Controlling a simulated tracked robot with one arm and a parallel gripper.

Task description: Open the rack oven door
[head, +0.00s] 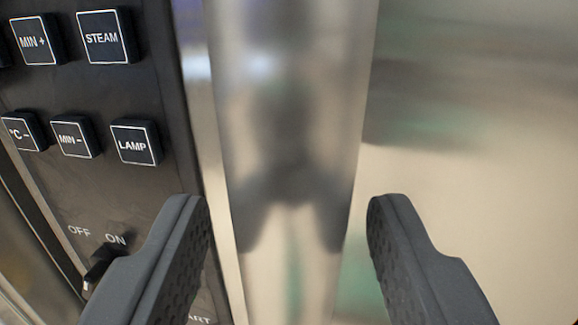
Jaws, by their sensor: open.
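My gripper (288,203) is open, with one dark grey, dimpled finger on each side of the picture's lower half. Between the fingers, in the head view, is a broad upright bar of polished metal (290,110), which looks like the rack oven door's handle. It mirrors the dark shape of my gripper. The fingertips show on either side of the bar; whether they touch it or are still short of it I cannot tell. To the right is a smooth, blurred metal surface (480,190), apparently the door. The bar's ends and the door's edges are out of view.
A dark control panel (150,190) stands close on the left, beside the left finger. It has several square buttons, including STEAM (106,37) and LAMP (137,142). An OFF/ON switch (104,262) sits lower down, close to the left finger in the picture.

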